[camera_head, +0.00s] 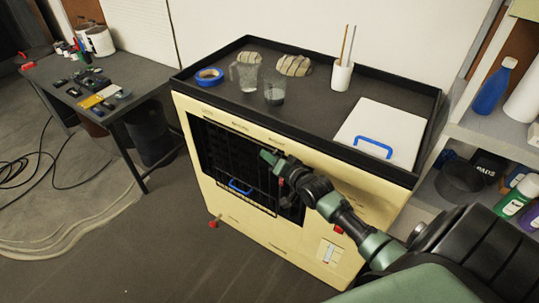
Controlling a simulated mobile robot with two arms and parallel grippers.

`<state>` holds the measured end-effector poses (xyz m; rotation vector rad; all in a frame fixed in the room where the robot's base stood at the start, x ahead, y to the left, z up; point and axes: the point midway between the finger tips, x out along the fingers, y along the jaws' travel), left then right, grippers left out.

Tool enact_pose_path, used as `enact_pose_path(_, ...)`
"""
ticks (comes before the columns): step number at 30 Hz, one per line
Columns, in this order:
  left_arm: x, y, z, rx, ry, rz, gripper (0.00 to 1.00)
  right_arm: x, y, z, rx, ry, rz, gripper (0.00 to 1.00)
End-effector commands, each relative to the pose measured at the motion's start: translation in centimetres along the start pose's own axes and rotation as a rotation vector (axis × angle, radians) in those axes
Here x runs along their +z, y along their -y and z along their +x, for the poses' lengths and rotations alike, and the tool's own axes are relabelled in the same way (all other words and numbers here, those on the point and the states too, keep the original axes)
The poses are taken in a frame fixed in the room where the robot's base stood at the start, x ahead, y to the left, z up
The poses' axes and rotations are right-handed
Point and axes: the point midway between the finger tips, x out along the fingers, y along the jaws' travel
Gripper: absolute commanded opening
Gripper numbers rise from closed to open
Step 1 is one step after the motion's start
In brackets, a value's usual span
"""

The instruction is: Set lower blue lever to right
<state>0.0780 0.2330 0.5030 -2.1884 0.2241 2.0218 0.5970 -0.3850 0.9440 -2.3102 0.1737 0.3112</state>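A cream cabinet (262,236) with a dark front opening stands in the middle. A small blue U-shaped piece (239,187) shows low in that opening; it is the lower blue part in view, but its lever position is too small to tell. A larger blue handle (373,147) sits on the white lid on top. My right gripper (270,160) is in front of the opening, up and to the right of the lower blue piece and apart from it in the picture. Whether its fingers are open is not clear. My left gripper is out of view.
Red knobs (213,224) stick out low on the cabinet front. A small slider panel (328,252) is at lower right. The rimmed top holds blue tape (209,76), glass jugs and a white cup (342,75). Shelves with bottles stand at right.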

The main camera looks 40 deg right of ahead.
Motion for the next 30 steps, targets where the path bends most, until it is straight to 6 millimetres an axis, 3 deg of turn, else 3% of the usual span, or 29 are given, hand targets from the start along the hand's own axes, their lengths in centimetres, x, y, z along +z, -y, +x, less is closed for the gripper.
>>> enact_pose_path(6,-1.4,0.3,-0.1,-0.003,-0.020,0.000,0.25,0.0,-0.1,-0.1,0.001,-0.001,-0.001,0.00)
enact_pose_path(12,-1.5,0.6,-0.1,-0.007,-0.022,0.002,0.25,0.0,-0.2,-0.1,0.002,-0.001,-0.002,0.00)
enact_pose_path(13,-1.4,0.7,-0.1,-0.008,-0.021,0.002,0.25,0.0,-0.2,-0.1,0.002,0.000,-0.002,0.30)
enact_pose_path(15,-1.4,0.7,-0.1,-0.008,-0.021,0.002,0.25,0.0,-0.2,-0.1,0.002,0.000,-0.002,0.46)
enact_pose_path(25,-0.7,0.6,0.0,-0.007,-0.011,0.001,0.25,0.0,-0.1,-0.2,0.000,0.000,-0.001,0.46)
enact_pose_path(30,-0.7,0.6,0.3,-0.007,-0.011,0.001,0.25,0.1,-0.2,-2.2,0.000,0.000,0.000,0.46)
